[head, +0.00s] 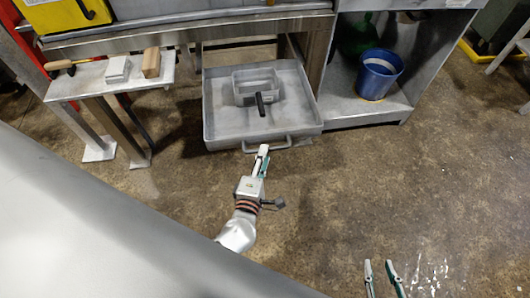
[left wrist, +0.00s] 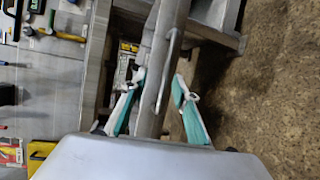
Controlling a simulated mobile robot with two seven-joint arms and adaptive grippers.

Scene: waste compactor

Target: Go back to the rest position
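My left gripper (head: 263,152) is just in front of the large grey tray (head: 216,118) on the floor, close to its front handle (head: 267,145). In the left wrist view my left gripper's fingers (left wrist: 160,80) are spread apart, with the handle (left wrist: 170,62) and tray rim showing between and beyond them. I cannot tell whether the fingertips touch the handle. My right gripper (head: 380,266) is low at the bottom right of the head view, with its two fingers apart and nothing between them.
A smaller grey container (head: 240,88) with a black handle sits in the tray. A blue bucket (head: 379,74) stands on a grey shelf to the right. A small metal bench (head: 88,84) holds blocks and a wooden-handled tool. The floor (head: 440,180) at right is clear.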

